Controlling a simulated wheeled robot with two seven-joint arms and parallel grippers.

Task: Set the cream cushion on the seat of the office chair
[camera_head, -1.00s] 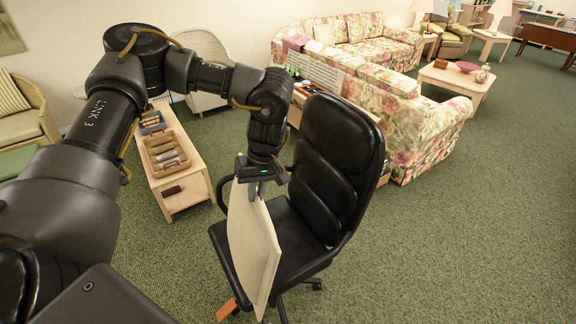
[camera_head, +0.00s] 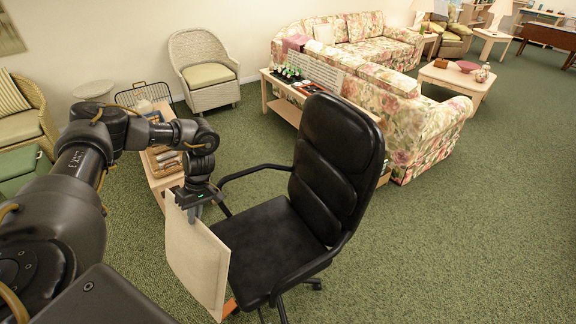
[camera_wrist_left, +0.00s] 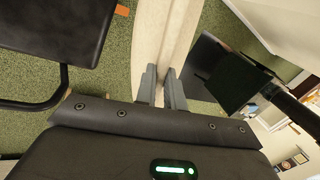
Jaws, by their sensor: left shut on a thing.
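The cream cushion (camera_head: 196,262) hangs upright on its edge from my left gripper (camera_head: 195,210), to the left of the office chair. My left gripper is shut on its top edge. In the left wrist view the cushion (camera_wrist_left: 150,35) runs up from between the two fingers (camera_wrist_left: 162,88). The black office chair has a tall padded back (camera_head: 335,165) and a bare seat (camera_head: 265,245). The seat also shows in the left wrist view (camera_wrist_left: 55,25), apart from the cushion. My right gripper is not in view.
An armrest (camera_head: 250,172) rises along the seat's far side. A low wooden table (camera_head: 157,185) with baskets stands behind my left arm. An orange object (camera_head: 230,307) lies by the chair's near left. Green carpet (camera_head: 450,250) is clear to the right.

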